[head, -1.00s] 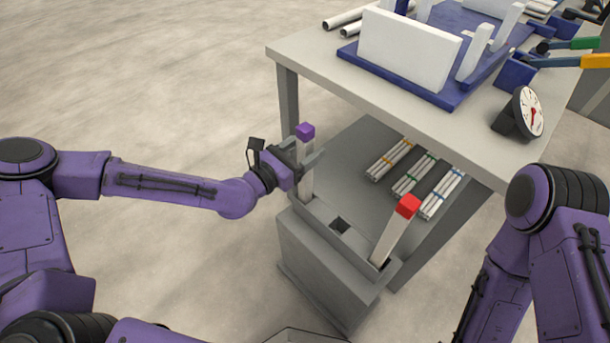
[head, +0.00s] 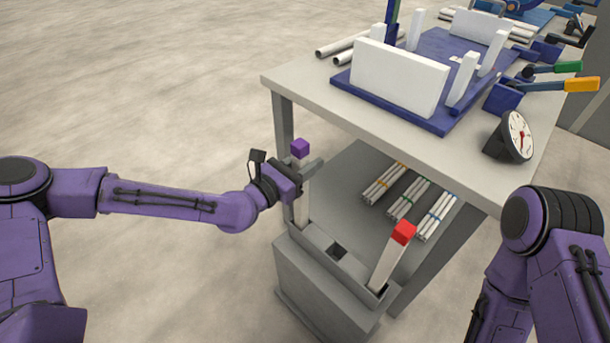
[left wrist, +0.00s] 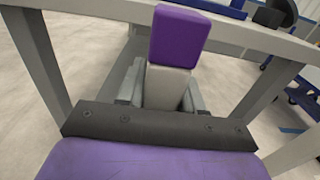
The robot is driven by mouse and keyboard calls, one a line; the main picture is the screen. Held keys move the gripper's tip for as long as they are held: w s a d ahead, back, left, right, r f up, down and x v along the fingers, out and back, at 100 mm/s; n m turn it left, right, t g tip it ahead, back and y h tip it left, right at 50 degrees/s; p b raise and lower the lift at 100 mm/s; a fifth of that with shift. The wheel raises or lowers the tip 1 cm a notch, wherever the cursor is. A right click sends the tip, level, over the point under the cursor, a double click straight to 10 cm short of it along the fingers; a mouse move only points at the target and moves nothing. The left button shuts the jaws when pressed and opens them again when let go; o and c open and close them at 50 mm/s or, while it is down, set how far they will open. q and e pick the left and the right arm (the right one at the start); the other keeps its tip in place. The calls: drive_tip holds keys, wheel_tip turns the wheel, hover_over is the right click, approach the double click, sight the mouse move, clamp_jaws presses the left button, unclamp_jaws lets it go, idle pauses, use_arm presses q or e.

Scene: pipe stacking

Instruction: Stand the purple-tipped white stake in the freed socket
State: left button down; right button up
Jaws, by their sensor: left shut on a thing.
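The white stake with the purple tip (head: 300,148) is upright at the far left end of the grey socket box (head: 318,292). My left gripper (head: 303,178) is shut on it below the tip. Its lower end meets the box's rim; I cannot tell how deep it sits in a socket. In the left wrist view the purple tip (left wrist: 180,36) and white shaft (left wrist: 166,88) stand between my fingers. The middle socket (head: 338,251) is empty and dark. A red-tipped white stake (head: 392,260) leans in the near right socket. My right gripper is out of view.
A grey table (head: 400,122) rises behind the box, with a blue fixture (head: 420,117), white blocks and a dial gauge (head: 515,136) on top. Bundled white pipes (head: 408,200) lie on its lower shelf. The floor to the left is clear.

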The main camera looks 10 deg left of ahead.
use_arm(q)
wheel_tip(320, 180, up, 17)
drive_tip(key=p, duration=0.8)
